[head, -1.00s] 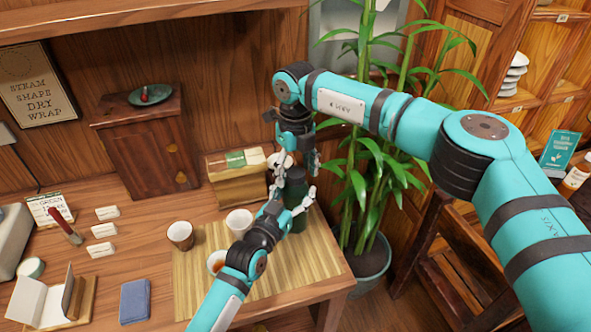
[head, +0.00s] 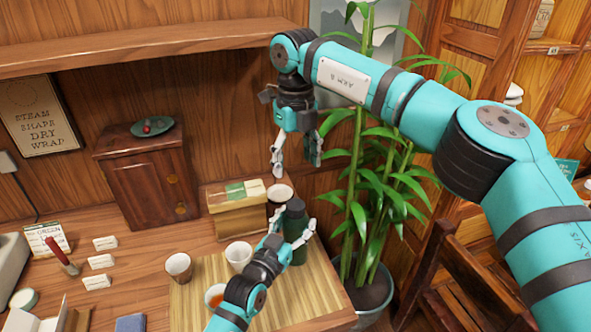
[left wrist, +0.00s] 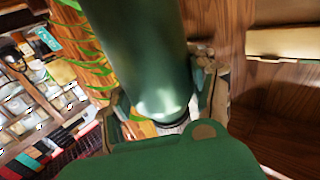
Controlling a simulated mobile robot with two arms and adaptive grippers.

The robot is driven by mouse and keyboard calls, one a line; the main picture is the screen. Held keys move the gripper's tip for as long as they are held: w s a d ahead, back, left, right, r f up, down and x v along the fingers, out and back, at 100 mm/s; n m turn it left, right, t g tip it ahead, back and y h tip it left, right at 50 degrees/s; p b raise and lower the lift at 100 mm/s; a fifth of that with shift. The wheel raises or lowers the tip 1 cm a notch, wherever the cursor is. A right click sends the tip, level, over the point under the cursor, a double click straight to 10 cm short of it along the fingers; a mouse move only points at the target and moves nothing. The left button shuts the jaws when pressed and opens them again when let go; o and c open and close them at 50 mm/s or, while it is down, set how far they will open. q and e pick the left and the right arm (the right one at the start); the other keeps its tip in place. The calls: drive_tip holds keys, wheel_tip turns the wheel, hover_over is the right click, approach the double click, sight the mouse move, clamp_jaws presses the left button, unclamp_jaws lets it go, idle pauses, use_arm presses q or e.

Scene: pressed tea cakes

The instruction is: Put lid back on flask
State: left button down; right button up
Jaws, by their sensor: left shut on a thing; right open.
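The dark green flask (head: 298,216) stands upright at the right end of the bamboo mat (head: 190,300). A darker, narrower cap, apparently the lid (head: 295,204), sits on its top; how firmly it is seated I cannot tell. The left wrist view shows the green flask (left wrist: 150,50) between the fingers (left wrist: 160,105). My right gripper (head: 297,165) points down above the flask, open and empty, clear of the lid.
A dark container with a pale top (head: 280,192) stands close behind the flask, beside a wooden box (head: 237,213). White cups (head: 239,254) and a cup of tea (head: 215,295) are left of my left gripper. A tall potted plant (head: 372,215) stands close on the right.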

use_arm(q)
drive_tip(key=shift+c, duration=1.5)
unclamp_jaws()
drive_tip(key=v, duration=1.2)
drive_tip(key=shift+f, duration=0.1)
